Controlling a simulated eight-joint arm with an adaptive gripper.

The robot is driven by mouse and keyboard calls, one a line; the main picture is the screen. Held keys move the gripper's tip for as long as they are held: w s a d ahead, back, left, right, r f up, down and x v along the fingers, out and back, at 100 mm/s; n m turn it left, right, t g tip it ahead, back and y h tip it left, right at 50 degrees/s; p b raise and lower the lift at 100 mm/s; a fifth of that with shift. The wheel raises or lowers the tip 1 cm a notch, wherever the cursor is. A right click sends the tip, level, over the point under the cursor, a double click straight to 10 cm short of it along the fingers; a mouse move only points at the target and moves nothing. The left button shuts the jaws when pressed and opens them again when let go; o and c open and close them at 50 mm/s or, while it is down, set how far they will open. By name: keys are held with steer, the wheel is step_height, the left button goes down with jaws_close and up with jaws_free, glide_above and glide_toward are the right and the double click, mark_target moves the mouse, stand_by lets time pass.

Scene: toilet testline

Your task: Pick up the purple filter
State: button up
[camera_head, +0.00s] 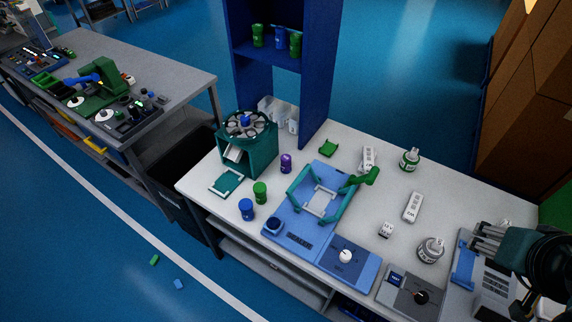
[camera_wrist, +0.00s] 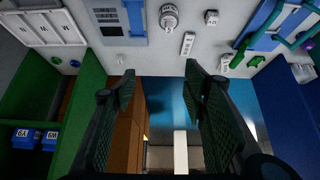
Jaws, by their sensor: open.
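The purple filter (camera_head: 286,163) stands upright on the white table in the head view, between the green carousel machine (camera_head: 247,143) and the blue fixture with a green ring frame (camera_head: 318,195). A purple spot at the right edge of the wrist view (camera_wrist: 308,44) may be the same filter. My gripper (camera_head: 485,240) is far to the right of it in the head view, over the table's right end. In the wrist view my gripper (camera_wrist: 160,85) has its two fingers wide apart with nothing between them.
A green filter (camera_head: 260,192) and a blue filter (camera_head: 246,208) stand near the purple one. A blue shelf (camera_head: 268,55) rises behind. Two small pieces lie on the floor.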

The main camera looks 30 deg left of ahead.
steer(key=w+a+f+n+t+b, duration=0.1)
steer(key=w+a+f+b, duration=0.25)
steer(key=w+a, duration=0.85)
steer(key=w+a+f+t+b, duration=0.25)
steer(key=w+a+f, duration=0.25)
steer(key=w+a, duration=0.75)
steer(key=s+a+f+t+y+b, duration=0.1)
steer(key=s+a+f+b, duration=0.1)
steer(key=a, duration=1.1)
steer(key=s+a+f+t+b, duration=0.1)
steer(key=s+a+f, duration=0.4)
steer(key=a, duration=0.8)
steer(key=s+a+f+n+t+y+b, duration=0.1)
steer(key=a+f, duration=0.5)
steer(key=a, duration=0.7)
steer(key=shift+s+f+y+b, duration=0.35)
steer(key=shift+s+b, duration=0.45)
steer(key=shift+s, duration=0.35)
steer(key=b, duration=0.2)
glide_toward(284, 161)
steer(key=x, duration=0.5)
steer(key=shift+s+f, duration=0.1)
steer(key=shift+f, duration=0.1)
steer(key=shift+w+a, duration=0.1)
steer(key=shift+w, duration=0.45)
